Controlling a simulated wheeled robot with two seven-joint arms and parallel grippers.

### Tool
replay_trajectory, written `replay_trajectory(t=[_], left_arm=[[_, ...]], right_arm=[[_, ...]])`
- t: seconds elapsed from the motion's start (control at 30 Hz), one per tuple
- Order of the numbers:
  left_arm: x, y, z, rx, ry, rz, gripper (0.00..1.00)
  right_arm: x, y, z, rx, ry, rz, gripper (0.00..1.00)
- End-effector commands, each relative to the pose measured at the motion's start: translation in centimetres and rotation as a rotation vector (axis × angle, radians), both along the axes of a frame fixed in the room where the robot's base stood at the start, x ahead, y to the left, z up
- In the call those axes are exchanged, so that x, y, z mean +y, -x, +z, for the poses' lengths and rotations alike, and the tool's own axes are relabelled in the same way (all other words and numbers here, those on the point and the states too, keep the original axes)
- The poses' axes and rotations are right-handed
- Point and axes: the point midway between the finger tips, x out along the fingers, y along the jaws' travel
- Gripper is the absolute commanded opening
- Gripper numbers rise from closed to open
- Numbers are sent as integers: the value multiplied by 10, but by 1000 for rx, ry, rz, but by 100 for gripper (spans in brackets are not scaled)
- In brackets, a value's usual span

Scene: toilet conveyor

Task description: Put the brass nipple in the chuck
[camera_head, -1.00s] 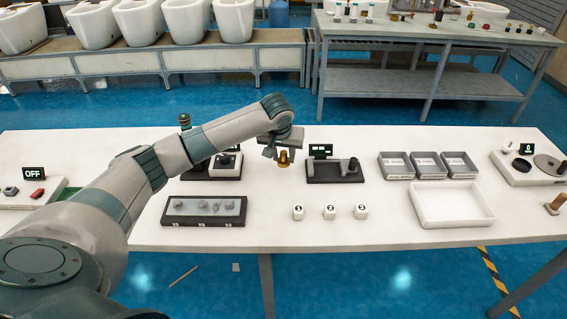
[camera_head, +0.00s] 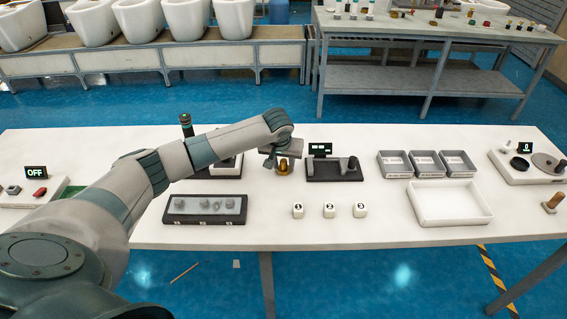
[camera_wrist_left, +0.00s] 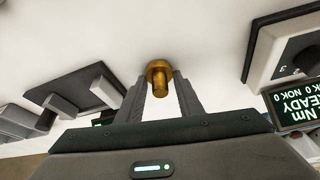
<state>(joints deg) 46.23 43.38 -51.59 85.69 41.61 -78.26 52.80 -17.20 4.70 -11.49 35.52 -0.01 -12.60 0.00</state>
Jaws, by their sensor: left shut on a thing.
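The brass nipple (camera_head: 283,167) is a small gold, stepped round part. My left gripper (camera_head: 282,157) is shut on it, between the dark grey station on the right and the station behind my arm. In the left wrist view, the nipple (camera_wrist_left: 160,75) sits between the two fingertips (camera_wrist_left: 160,88), with its thin stem towards the camera. White table surface shows around it; whether it touches the table I cannot tell. I cannot clearly make out the chuck; the station (camera_head: 228,163) on the left is partly covered by my arm. My right gripper is out of view.
A dark station (camera_head: 335,170) with upright blocks stands close right of the nipple. Its screen (camera_head: 320,149) is behind it. A tray of grey parts (camera_head: 205,207) lies front left. Numbered white cubes (camera_head: 329,210) stand in front. Grey bins (camera_head: 427,164) and a white tray (camera_head: 450,205) are further right.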

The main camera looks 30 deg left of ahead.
Motion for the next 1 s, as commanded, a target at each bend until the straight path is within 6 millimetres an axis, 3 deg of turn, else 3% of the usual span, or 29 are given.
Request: replay_trajectory(t=[0.07,0.1,0.17,0.67,1.0], left_arm=[[0,0,-2,1,0,0,9],[0,0,-2,1,0,0,40],[0,0,-2,1,0,0,52],[-1,2,6,0,0,0,52],[-8,19,51,-3,1,-1,52]], right_arm=[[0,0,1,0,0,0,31],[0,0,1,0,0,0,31],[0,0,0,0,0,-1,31],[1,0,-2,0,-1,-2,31],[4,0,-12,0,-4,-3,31]])
